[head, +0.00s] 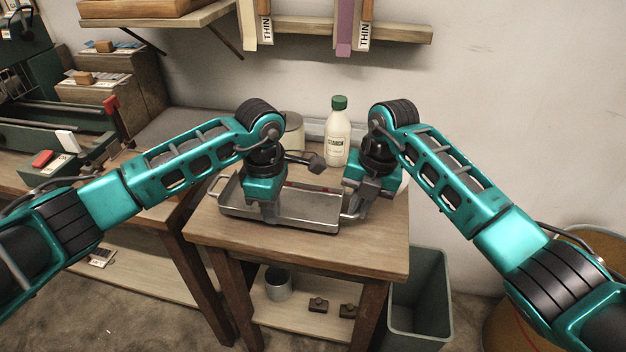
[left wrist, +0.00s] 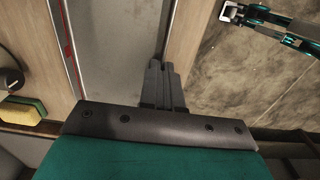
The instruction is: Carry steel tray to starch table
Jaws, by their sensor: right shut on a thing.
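The steel tray (head: 310,213) is a shallow grey rectangle with a wire handle at each end. It is level over the small wooden table (head: 330,249); I cannot tell if it rests fully on the top. My right gripper (head: 358,212) is shut on the tray's right handle. My left gripper (head: 268,218) points down at the tray's front rim, with its fingers close together and nothing seen between them. In the left wrist view, the left fingers (left wrist: 165,75) overlap the edge of the tray floor (left wrist: 116,55). The left handle (head: 214,187) is free.
A white starch bottle (head: 338,135) with a green cap stands behind the tray, beside a pale jar (head: 293,133). A grey bin (head: 420,295) stands right of the table. A longer workbench (head: 170,203) adjoins at left. The lower shelf holds a metal cup (head: 278,284).

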